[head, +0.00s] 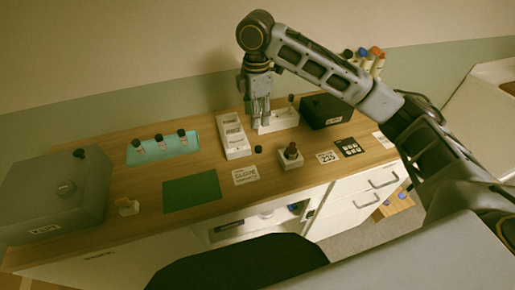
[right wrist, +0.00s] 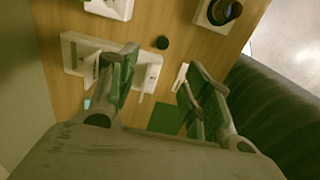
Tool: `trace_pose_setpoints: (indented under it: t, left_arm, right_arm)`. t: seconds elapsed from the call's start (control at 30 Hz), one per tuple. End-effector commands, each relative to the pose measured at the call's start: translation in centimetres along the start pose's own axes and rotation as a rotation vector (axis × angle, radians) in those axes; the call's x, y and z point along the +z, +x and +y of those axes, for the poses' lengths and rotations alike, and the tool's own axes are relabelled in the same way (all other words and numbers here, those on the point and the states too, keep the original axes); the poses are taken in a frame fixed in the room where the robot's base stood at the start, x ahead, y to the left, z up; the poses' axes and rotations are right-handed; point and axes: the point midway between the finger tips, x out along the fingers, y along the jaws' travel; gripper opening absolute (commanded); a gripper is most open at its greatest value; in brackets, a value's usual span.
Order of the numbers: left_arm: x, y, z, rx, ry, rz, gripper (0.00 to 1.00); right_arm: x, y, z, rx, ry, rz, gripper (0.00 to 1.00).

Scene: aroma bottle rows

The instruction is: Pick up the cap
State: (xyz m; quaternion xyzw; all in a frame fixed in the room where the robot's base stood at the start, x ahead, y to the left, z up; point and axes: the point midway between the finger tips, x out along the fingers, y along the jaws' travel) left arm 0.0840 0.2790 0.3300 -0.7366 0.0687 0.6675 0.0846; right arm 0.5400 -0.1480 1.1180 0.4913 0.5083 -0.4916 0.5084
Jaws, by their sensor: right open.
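A small black cap (head: 258,149) lies on the wooden table, between a white labelled tray and a small white stand. It also shows as a dark round spot in the right wrist view (right wrist: 162,42). My right gripper (head: 261,112) is open and empty, pointing down behind the cap, near the long white holder. In the right wrist view its fingers (right wrist: 160,65) are spread wide, with the cap showing beyond the gap between them. My left gripper is in neither view.
The white tray (head: 233,137) stands left of the cap. A dark bottle in the white stand (head: 291,160) is to its right. The white holder (head: 280,122) and a black box (head: 325,109) are behind. A green mat (head: 191,192) lies front left.

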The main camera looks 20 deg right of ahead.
Motion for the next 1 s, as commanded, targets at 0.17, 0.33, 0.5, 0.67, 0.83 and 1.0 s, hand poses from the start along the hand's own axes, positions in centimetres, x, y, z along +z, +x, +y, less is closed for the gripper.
trace_pose_setpoints:
  t: [0.17, 0.33, 0.5, 0.67, 0.83, 1.0]
  left_arm:
    - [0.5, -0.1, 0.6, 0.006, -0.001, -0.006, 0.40]
    - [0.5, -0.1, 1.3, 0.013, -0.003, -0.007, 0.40]
    - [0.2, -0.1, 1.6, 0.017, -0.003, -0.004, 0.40]
    - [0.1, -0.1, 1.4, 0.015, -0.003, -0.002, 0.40]
    - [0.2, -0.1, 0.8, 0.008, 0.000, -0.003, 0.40]
    - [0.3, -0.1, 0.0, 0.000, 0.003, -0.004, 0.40]
  right_arm:
    - [0.0, -0.1, 0.0, 0.000, 0.000, 0.000, 0.49]
    - [0.0, 0.5, 0.0, -0.001, 0.001, 0.000, 0.49]
    - [0.0, 2.1, -0.1, -0.003, 0.001, 0.000, 0.49]
    - [0.1, 4.2, 0.0, -0.002, 0.002, -0.001, 0.49]
    - [0.1, 6.4, 0.0, -0.001, 0.002, 0.000, 0.49]
    - [0.0, 8.1, -0.1, -0.002, 0.001, 0.001, 0.49]
